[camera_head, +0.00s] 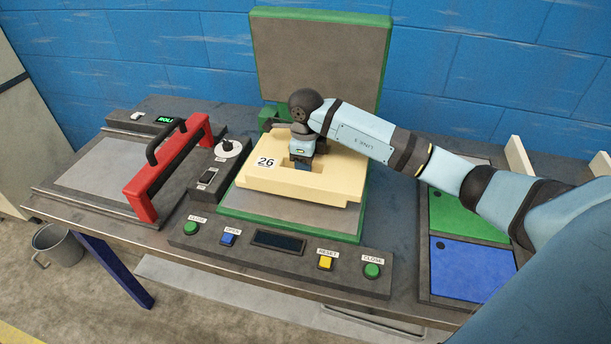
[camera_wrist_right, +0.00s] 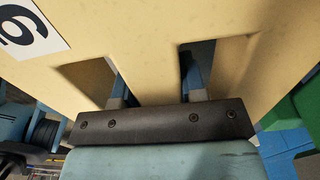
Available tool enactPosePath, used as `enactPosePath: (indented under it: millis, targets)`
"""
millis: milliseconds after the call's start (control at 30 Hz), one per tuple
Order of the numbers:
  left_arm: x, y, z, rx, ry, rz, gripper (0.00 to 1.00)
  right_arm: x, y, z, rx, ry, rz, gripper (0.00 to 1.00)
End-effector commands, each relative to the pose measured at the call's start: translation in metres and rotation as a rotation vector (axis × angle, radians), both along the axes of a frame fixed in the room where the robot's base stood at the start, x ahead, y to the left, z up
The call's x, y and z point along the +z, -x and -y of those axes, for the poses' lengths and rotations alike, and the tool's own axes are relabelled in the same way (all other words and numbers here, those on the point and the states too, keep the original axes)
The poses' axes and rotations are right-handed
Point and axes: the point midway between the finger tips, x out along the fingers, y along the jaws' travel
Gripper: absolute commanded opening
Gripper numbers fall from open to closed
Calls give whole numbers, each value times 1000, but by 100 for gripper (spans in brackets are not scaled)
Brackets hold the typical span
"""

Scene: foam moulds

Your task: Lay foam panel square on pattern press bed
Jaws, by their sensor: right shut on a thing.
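The foam panel (camera_head: 325,186) is a cream slab with a white "26" label at its left. It sits over the pattern press bed (camera_head: 290,228), a grey plate with a green rim. The bed shows along the front and left; the panel hides the rest. I cannot tell whether the panel touches the bed. My right gripper (camera_head: 302,165) comes from above and is shut on the panel. In the right wrist view, its fingers reach into two openings in the panel (camera_wrist_right: 150,55), on either side of a foam rib. My left gripper is out of view.
The raised press lid (camera_head: 320,55) stands behind the bed. A button console (camera_head: 280,255) runs along the front. Green (camera_head: 460,215) and blue (camera_head: 470,268) panels lie at right. A bucket (camera_head: 57,245) stands on the floor.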

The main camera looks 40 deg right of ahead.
Motion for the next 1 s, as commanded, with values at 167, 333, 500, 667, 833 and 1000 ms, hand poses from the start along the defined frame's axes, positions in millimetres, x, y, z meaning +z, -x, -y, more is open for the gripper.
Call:
enactPosePath:
  millis: [167, 333, 500, 667, 833, 1000]
  targets:
    - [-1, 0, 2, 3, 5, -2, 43, -13, 0, -1, 0, -2, -1, 11]
    - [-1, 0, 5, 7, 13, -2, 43, -39, 0, -1, 0, -2, -1, 11]
    - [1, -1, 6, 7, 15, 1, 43, -45, 0, 0, 0, -1, 2, 11]
    - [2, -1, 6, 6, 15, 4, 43, -46, 0, 0, 0, 0, 1, 11]
    - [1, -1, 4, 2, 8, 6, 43, -48, 0, 0, 1, 0, 1, 56]
    - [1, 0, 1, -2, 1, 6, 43, -48, 0, 0, 1, -1, 1, 64]
